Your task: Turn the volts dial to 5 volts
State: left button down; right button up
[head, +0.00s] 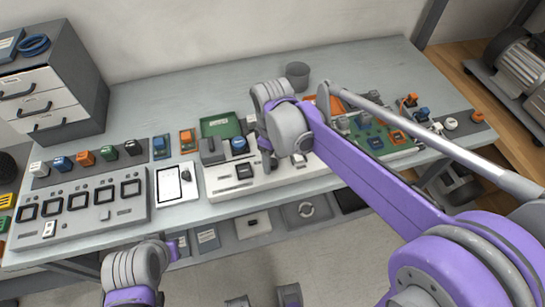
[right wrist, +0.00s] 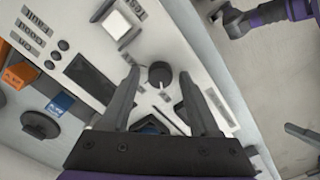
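A round black dial (right wrist: 160,75) sits on a pale panel (right wrist: 185,40) in the right wrist view. A small pale mark shows at its lower edge; its setting is too small to read. My right gripper (right wrist: 160,76) is open, with one finger on each side of the dial and gaps visible between. In the head view my right gripper (head: 264,150) is over the middle of the bench, and its wrist hides part of the panel below. My left gripper (head: 178,247) is low at the bench's front edge; its fingers are not clear.
On the panel are a white square button (right wrist: 118,25) and a dark screen (right wrist: 90,78). Orange (right wrist: 18,72) and blue (right wrist: 60,103) parts lie beside it. A grey drawer cabinet (head: 55,85) stands at the left. The back of the bench (head: 190,95) is mostly clear.

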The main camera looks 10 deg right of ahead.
aim_at(273, 162)
dwell(0.3)
notch_tip(273, 162, up, 11)
jog(key=shift+f+p, duration=0.1)
jog(key=shift+p, duration=0.3)
jog(key=shift+s, duration=0.1)
dwell(0.4)
